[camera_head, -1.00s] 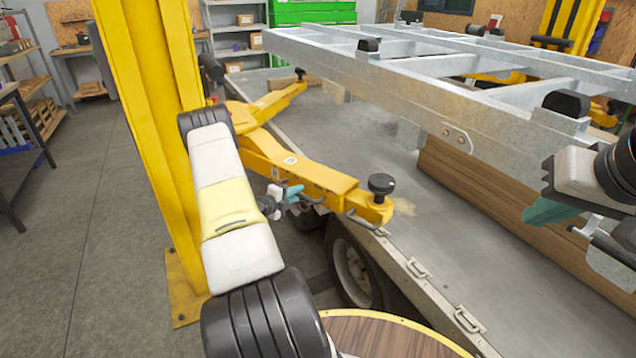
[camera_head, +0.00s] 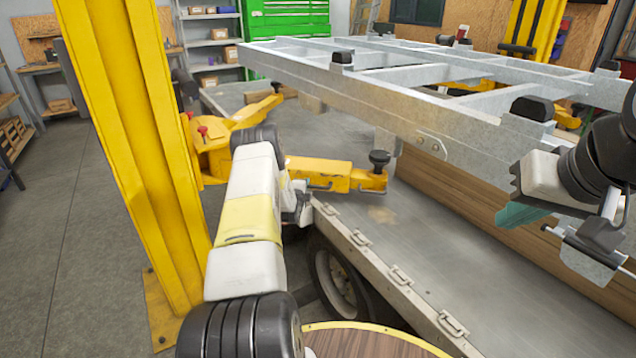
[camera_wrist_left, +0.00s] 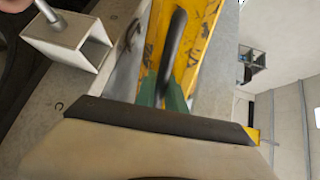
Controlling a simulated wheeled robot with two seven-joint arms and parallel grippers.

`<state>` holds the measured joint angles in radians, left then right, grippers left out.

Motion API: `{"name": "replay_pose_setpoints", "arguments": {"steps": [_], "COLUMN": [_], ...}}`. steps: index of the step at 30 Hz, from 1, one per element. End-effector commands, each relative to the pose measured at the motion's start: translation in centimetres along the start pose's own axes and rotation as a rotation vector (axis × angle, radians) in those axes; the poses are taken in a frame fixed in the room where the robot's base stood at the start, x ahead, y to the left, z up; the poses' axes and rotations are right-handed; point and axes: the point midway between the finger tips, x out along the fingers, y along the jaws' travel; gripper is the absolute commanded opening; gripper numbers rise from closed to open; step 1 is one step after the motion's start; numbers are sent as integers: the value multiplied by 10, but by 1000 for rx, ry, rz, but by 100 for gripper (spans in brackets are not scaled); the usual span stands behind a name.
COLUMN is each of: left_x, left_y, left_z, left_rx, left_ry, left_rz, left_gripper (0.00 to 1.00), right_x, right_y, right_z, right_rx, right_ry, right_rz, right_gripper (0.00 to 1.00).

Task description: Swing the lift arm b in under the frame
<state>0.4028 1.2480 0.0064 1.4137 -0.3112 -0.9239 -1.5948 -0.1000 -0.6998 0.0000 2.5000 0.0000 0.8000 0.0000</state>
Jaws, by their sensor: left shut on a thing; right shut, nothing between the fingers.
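The nearer yellow lift arm (camera_head: 325,174) reaches right from the yellow post (camera_head: 130,140) over the grey trailer bed. Its round black pad (camera_head: 380,157) stands at the tip, just left of the galvanised frame (camera_head: 390,98) in the picture and apparently outside its near rail. My left gripper (camera_head: 303,205) is at the arm's near side, partly hidden by my wrist. In the left wrist view its teal fingers (camera_wrist_left: 163,95) are shut on the dark handle (camera_wrist_left: 174,45) of the yellow arm. My right gripper (camera_head: 522,213) is shut and empty beside the wooden beam at right.
A second yellow lift arm (camera_head: 258,110) points away toward the back. The wooden beam (camera_head: 470,195) stands on the trailer bed (camera_head: 400,235) under the frame. Latches line the bed's near edge, above a wheel (camera_head: 335,280). Floor at left is clear.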

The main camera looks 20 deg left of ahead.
Motion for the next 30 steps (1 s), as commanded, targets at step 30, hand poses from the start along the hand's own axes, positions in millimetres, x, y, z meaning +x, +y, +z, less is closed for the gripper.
{"name": "replay_pose_setpoints", "arguments": {"steps": [30], "left_x": [-24], "left_y": [-2], "left_z": [-3], "left_rx": [-1], "left_ry": [5], "left_rz": [-2], "left_gripper": [35], "right_x": [0], "right_y": [0], "right_z": [0], "right_rx": [0], "right_ry": [0], "right_rz": [0], "right_gripper": [0]}}
